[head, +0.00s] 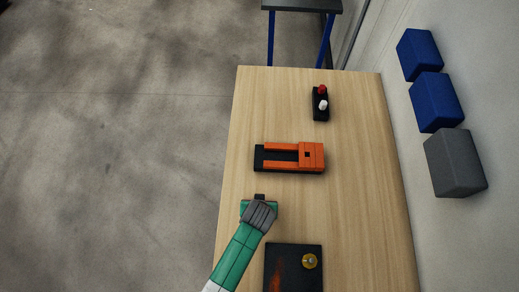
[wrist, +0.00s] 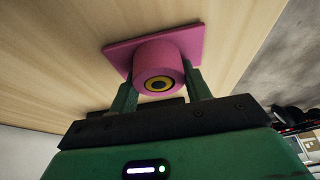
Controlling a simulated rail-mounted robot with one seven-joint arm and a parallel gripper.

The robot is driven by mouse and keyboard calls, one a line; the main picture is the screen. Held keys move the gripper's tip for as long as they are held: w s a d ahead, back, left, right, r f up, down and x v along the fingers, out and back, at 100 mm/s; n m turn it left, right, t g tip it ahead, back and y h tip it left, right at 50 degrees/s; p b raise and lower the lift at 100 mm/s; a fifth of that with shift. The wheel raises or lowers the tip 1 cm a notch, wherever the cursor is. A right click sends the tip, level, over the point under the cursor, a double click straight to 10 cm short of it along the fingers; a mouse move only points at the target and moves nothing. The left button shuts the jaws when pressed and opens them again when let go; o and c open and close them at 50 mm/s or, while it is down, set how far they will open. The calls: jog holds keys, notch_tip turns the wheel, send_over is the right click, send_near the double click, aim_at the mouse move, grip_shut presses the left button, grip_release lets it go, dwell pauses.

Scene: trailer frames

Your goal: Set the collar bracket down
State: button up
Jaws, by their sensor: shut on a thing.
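The collar bracket (wrist: 158,57) is pink, with a flat square plate and a round collar; a yellow ring with a dark centre shows in the collar's end. My gripper (wrist: 162,88) is shut on the collar, one green finger on each side, with the plate beyond the fingertips. Behind the plate is the wooden table top; I cannot tell whether the plate touches it. In the head view my gripper (head: 259,199) is over the left part of the table (head: 350,200), and the bracket is hidden there.
An orange and black fixture (head: 312,156) lies just beyond my gripper. A black box with red and white buttons (head: 321,106) stands farther back. A dark plate (head: 283,258) with a brass-coloured round piece (head: 309,261) is at the near side. The table's right side is clear.

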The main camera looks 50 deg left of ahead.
jog(key=shift+f, duration=0.1)
jog(key=o, duration=1.3)
jog(key=shift+o, duration=0.2)
jog(key=shift+r, duration=0.3)
jog(key=p+v, duration=0.1)
jog(key=v, duration=1)
jog(key=shift+r, duration=0.35)
jog(key=shift+s, duration=0.1)
